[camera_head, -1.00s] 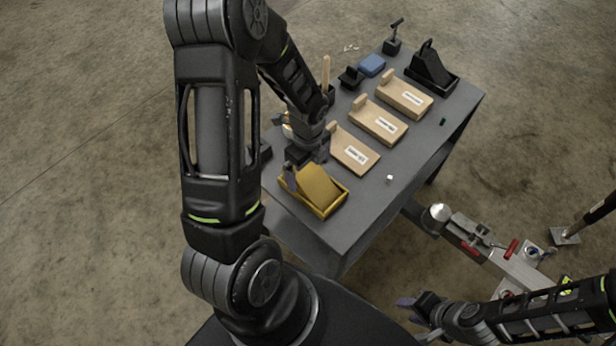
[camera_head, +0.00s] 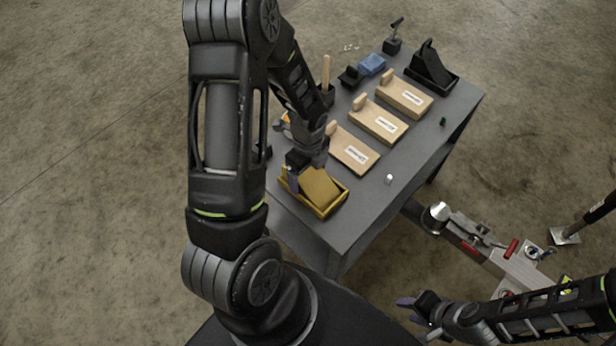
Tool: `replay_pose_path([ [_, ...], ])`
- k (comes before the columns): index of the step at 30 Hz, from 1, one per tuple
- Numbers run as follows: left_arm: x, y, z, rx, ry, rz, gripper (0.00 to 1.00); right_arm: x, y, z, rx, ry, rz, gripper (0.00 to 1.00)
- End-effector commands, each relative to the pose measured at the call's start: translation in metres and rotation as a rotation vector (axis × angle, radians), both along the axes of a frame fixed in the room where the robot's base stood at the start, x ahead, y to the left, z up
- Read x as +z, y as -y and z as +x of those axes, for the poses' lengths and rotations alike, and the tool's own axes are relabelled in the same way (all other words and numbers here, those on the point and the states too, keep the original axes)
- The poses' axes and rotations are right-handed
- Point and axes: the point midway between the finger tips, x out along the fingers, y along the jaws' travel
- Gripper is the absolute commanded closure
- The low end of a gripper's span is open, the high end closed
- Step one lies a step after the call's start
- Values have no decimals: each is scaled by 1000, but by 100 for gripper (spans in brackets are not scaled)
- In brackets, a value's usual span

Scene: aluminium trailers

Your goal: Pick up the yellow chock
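The yellow chock (camera_head: 321,187) is a wedge in a shallow yellow tray (camera_head: 327,214) at the near left corner of the grey table. My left gripper (camera_head: 294,178) points down at the chock's left, upper end. One of its fingers shows at the tray's left part; the other is hidden, so I cannot tell whether it touches or grips the chock. My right gripper (camera_head: 411,309) is low at the bottom, off the table's near right side. Its fingers are apart and empty.
The grey table (camera_head: 365,205) also carries several wooden boards (camera_head: 353,151), a black chock (camera_head: 429,66) in a black tray, a blue block (camera_head: 372,65) and a small white piece (camera_head: 389,179). A metal trailer coupling (camera_head: 438,215) stands right of the table.

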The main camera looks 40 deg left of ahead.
Motion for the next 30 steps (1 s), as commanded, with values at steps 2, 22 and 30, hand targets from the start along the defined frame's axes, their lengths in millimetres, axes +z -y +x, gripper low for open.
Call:
replay_pose_path([
  [2, 0, 0, 0, 0, 0, 0, 21, 0, 0, 0, 0, 0, 0, 64],
  [22, 0, 0, 0, 0, 0, 0, 76, 0, 0, 0, 0, 0, 0, 64],
  [30, 1, 0, 1, 0, 2, 0, 96, 0, 0, 0, 0, 0, 0, 64],
])
